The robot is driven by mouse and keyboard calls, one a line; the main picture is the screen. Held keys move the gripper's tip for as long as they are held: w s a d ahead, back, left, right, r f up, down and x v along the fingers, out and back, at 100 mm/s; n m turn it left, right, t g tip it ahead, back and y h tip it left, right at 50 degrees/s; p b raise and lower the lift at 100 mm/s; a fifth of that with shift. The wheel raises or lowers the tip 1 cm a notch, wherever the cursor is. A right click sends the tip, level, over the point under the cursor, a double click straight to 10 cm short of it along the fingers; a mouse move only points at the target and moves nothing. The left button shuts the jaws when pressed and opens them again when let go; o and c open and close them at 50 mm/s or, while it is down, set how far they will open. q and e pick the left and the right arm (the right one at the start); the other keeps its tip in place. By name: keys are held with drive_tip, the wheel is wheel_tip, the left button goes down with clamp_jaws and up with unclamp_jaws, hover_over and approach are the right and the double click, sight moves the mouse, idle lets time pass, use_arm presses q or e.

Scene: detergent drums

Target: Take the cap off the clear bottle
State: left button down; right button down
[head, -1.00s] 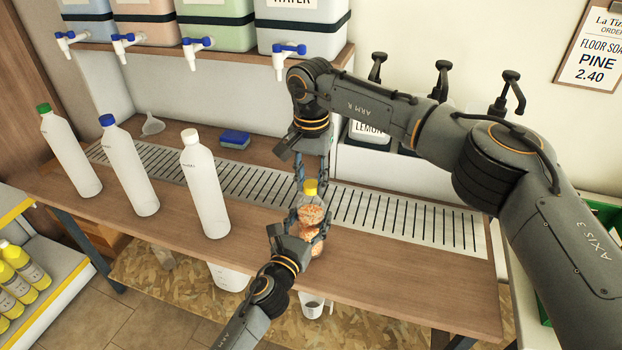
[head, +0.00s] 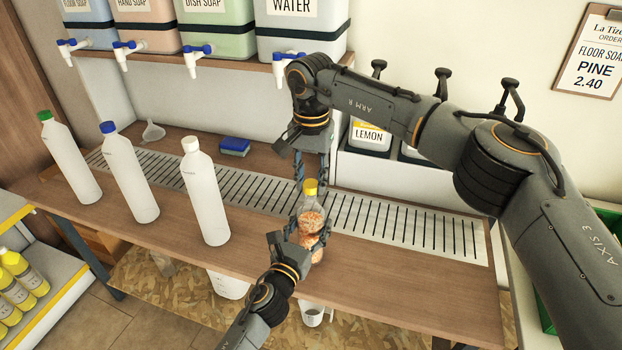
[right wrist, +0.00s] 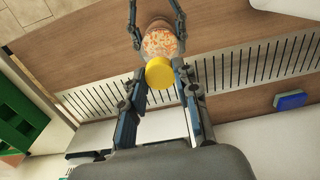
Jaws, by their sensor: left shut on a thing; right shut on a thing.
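The clear bottle (head: 311,224) stands upright near the front of the wooden counter, with orange and pale contents and a yellow cap (head: 310,188) on its top. My left gripper (head: 307,236) is shut around the bottle's body from the front. My right gripper (head: 311,183) comes down from above and is shut on the cap. In the right wrist view, the cap (right wrist: 159,72) sits between the right fingers (right wrist: 161,84), with the bottle (right wrist: 160,42) beyond it. The left gripper's fingers (right wrist: 156,18) flank the bottle there. Whether the cap has turned on the neck cannot be told.
White bottles with green, blue and white caps (head: 205,195) stand to the left on the counter. A slotted metal drain strip (head: 400,222) runs behind the clear bottle. A blue sponge (head: 235,146) and a funnel (head: 153,132) lie further back. Tanks with taps stand on the shelf above.

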sight(311, 184)
drive_tip(key=shift+r, duration=2.05)
use_arm(q)
drive_tip(key=shift+c, duration=1.5)
unclamp_jaws()
